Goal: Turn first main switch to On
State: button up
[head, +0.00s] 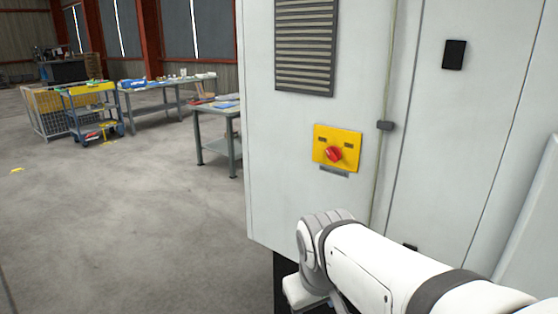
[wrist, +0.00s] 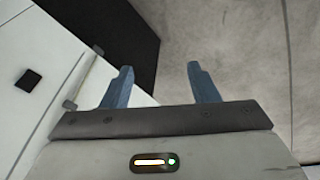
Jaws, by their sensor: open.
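The main switch is a red rotary knob (head: 333,154) on a yellow plate (head: 348,137), mounted on the front of a light grey cabinet (head: 285,190). I cannot read the knob's position for sure. A small grey label sits under the plate. My gripper (wrist: 160,85) shows in the wrist view with two blue fingers apart and nothing between them. The switch does not show in the wrist view. In the head view my white arm is below and right of the switch, and the gripper's fingers are hidden.
The cabinet has a vent grille (head: 306,45) above the switch, a vertical cable (head: 391,70) to its right and a black handle (head: 454,54). Workbenches (head: 219,108) and a blue cart (head: 93,108) stand at the left. The concrete floor (head: 140,220) at the left is mostly clear.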

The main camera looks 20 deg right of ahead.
jog(key=shift+o, duration=1)
jog(key=w+d+n+h+b, duration=0.3)
jog(key=w+d+b, duration=0.1)
jog(key=w+d, duration=0.1)
jog(key=shift+w+f+t, duration=0.3)
jog(key=shift+w+f, duration=0.05)
jog(key=shift+w, duration=0.05)
jog(key=n+t+h+b, duration=0.7)
jog(key=n+h+b, duration=0.3)
jog(key=n+b, duration=0.15)
send_near(332, 155)
jog(key=shift+n+t, duration=0.3)
jog(key=shift+n, duration=0.15)
jog(key=x, duration=0.8)
jog(key=shift+d+f, duration=0.1)
jog(key=shift+f, duration=0.1)
jog(key=shift+c, duration=0.4)
